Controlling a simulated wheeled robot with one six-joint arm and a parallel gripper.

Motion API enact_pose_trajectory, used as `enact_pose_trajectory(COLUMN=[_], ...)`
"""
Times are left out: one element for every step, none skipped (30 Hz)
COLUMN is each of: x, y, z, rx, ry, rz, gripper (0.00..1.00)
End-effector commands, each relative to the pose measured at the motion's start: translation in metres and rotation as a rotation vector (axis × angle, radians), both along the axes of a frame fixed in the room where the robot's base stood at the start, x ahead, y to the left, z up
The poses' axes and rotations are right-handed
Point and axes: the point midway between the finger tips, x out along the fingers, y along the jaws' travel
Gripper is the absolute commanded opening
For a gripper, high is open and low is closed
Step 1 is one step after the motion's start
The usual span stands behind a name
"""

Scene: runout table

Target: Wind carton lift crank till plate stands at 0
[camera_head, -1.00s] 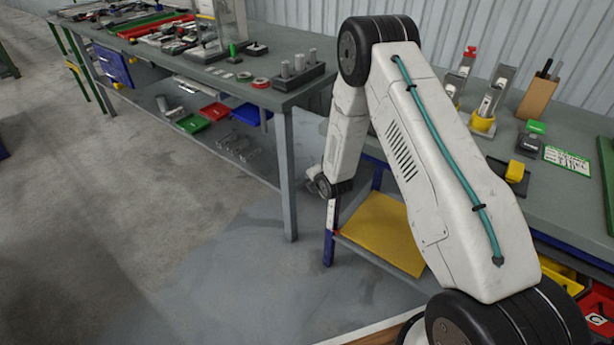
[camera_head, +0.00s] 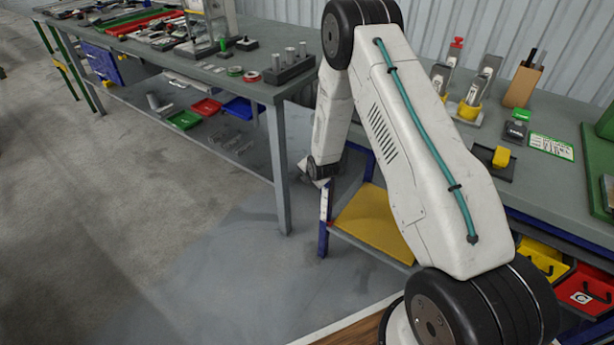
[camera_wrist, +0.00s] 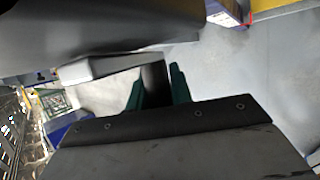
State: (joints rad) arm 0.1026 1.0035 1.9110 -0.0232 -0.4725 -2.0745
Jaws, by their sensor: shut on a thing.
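The carton lift shows in the head view as a blue-legged frame (camera_head: 323,240) with a yellow plate (camera_head: 365,228) low between its posts. A pale scale strip (camera_head: 325,203) runs up the near post, its numbers too small to read. My gripper (camera_wrist: 157,88) shows in the wrist view with two teal fingers shut on a dark upright piece (camera_wrist: 154,76), which looks like the crank handle. A light grey bar (camera_wrist: 110,67) beside it may be the crank arm. In the head view my gripper's fingers are hidden.
A long grey bench (camera_head: 262,92) with tools stands left of the lift, with red, green and blue bins on its lower shelf. Another bench (camera_head: 560,185) stands right, with yellow (camera_head: 540,258) and red (camera_head: 585,290) bins below. The floor (camera_head: 190,250) at left is clear.

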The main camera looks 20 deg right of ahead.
Motion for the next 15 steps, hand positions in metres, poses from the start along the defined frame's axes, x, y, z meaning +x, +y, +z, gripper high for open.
enact_pose_trajectory(x=[0.0021, 0.0021, 0.0021, 0.0019, 0.0019, 0.0017, 0.0017, 0.0016, 0.0015, 0.0014, 0.0011, 0.0005, -0.0005, -0.0019, -0.0049], y=[-0.0018, -0.0017, -0.0014, -0.0011, -0.0006, -0.0001, 0.0002, 0.0005, 0.0008, 0.0009, 0.0010, 0.0011, 0.0012, 0.0012, 0.0014], z=[0.0023, 0.0023, 0.0022, 0.0021, 0.0019, 0.0017, 0.0015, 0.0015, 0.0013, 0.0013, 0.0015, 0.0027, 0.0042, 0.0066, 0.0103], rx=[0.000, 0.000, 0.000, 0.000, 0.000, 0.000, 0.000, 0.000, 0.000, 0.000, 0.000, 0.000, 0.000, 0.000, 0.000], ry=[-0.007, -0.007, -0.006, -0.005, -0.005, -0.005, -0.005, -0.004, -0.004, -0.004, -0.004, -0.004, -0.004, -0.005, -0.005], rz=[-0.004, -0.004, -0.002, -0.003, -0.002, -0.001, -0.001, 0.000, 0.000, 0.001, 0.001, 0.001, 0.001, 0.000, 0.000], gripper=[0.27, 0.35, 0.43, 0.43, 0.43, 0.43, 0.43, 0.43, 0.43, 0.43, 0.43, 0.43, 0.43, 0.43, 0.43])
